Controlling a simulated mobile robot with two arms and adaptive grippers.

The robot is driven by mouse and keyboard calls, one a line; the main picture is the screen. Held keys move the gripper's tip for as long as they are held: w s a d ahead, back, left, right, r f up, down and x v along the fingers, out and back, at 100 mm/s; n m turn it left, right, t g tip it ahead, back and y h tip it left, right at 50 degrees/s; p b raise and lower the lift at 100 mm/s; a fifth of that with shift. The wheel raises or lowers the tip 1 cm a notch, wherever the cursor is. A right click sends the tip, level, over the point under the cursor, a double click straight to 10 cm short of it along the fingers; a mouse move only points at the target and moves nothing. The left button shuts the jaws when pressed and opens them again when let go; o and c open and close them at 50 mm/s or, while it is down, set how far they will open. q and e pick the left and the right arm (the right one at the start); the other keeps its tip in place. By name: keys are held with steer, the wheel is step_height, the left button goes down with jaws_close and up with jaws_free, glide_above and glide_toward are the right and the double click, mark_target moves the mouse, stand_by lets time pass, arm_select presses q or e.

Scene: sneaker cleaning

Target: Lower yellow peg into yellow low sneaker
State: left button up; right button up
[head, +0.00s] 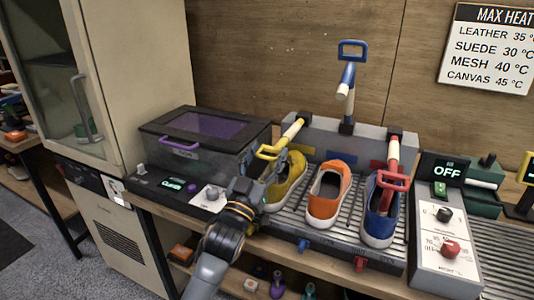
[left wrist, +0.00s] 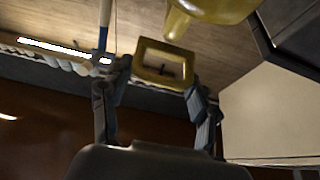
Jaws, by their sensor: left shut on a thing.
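The yellow low sneaker (head: 290,180) stands on the ribbed rack, partly hidden behind my left gripper. The yellow peg (head: 292,131) slants down and left from the rack's back block, its looped handle at the sneaker's upper left. I cannot tell whether any of it is inside the shoe. My left gripper (head: 257,172) is shut on the peg's handle. In the left wrist view the yellow square handle (left wrist: 150,77) lies between the fingers (left wrist: 158,92), and a blurred yellow piece (left wrist: 210,9) shows above. My right gripper is in neither view.
To the right stand an orange sneaker (head: 325,196) and a blue sneaker (head: 380,215) with a lowered red peg (head: 393,152). A blue peg (head: 347,75) stands raised behind. A purple-lidded box (head: 205,130) is left; a control box (head: 443,235) reading OFF is right.

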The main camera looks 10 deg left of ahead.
arm_select(q)
steer(key=shift+d+f, duration=0.2)
steer(key=shift+f, duration=0.8)
steer(key=o, duration=1.4)
steer(key=shift+c, duration=0.2)
steer(key=shift+o, duration=0.2)
steer(key=shift+r, duration=0.15)
steer(key=shift+r, duration=0.1)
steer(key=shift+s, duration=0.15)
steer(key=v, duration=1.2)
